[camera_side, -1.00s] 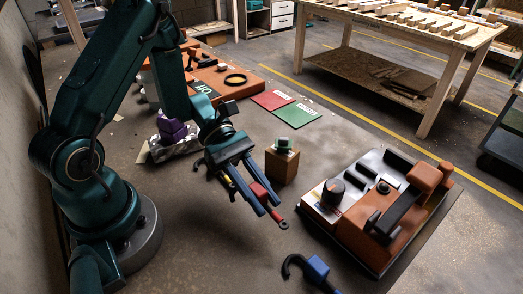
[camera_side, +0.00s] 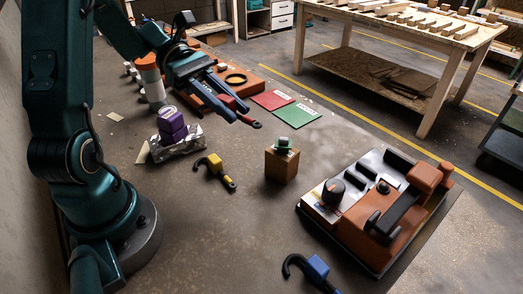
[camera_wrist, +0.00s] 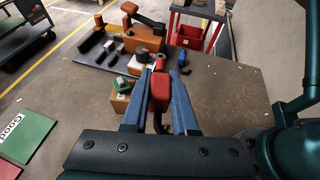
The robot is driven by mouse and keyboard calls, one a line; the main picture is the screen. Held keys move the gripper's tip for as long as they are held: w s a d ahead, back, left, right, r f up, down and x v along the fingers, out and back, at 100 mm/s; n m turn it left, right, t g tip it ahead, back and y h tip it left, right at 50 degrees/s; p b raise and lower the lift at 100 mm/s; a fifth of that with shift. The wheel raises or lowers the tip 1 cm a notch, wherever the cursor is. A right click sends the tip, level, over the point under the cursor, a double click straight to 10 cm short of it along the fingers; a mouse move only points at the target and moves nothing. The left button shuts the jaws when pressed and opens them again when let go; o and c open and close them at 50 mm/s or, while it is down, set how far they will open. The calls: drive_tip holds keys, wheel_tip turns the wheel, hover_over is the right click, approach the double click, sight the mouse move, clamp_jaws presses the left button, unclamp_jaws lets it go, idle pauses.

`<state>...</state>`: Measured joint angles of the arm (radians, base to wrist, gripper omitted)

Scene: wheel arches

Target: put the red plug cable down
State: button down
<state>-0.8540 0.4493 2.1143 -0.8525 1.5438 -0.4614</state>
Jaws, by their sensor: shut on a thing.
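My gripper (camera_side: 231,108) is shut on the red plug cable (camera_side: 239,104). A blue plug cable (camera_side: 317,268) lies at the bottom.
A red mat (camera_side: 272,99) and a green mat (camera_side: 297,115) lie right of my gripper. A wooden block (camera_side: 281,166) carries a green part. Purple blocks (camera_side: 171,125) stand on a silvery piece. An orange and black machine (camera_side: 375,215) stands at right.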

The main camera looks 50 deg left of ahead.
drive_tip(key=w+r+n+t+y, duration=0.2)
drive_tip(key=w+r+n+t, duration=0.1)
drive_tip(key=r+n+t, duration=0.15)
drive_tip(key=s+d+f+m+g+h, duration=0.1)
drive_tip(key=s+d+f+m+g, duration=0.45)
drive_tip(key=m+g, duration=0.7)
drive_tip(key=s+a+f+m+g+y, duration=0.5)
drive_tip(key=s+a+m+g+y, duration=0.3)
drive_tip(key=m+y, duration=0.4)
drive_tip(key=w+a+r+m+t+y, duration=0.1)
drive_tip(key=w+a+m+t+y, duration=0.6)
drive_tip(key=m, duration=0.4)
drive_tip(key=w+a+r+m+t+y, duration=0.2)
drive_tip(key=w+a+m+t+y, duration=0.35)
drive_tip(key=w+m+t, duration=0.45)
drive_tip(key=shift+w+d+f+m+t+h, duration=0.45)
drive_tip(key=shift+d+f+m+t, duration=0.55)
drive_tip(key=shift+f, duration=0.7)
drive_tip(key=shift+w+d+f+m+t+h, duration=0.45)
drive_tip(key=shift+d+f+m+t, duration=0.6)
drive_tip(key=shift+f, duration=0.7)
drive_tip(key=shift+w+d+f+m+t+h, duration=0.35)
drive_tip(key=shift+d+f+m+t+h, duration=0.3)
drive_tip(key=shift+f+m, duration=0.85)
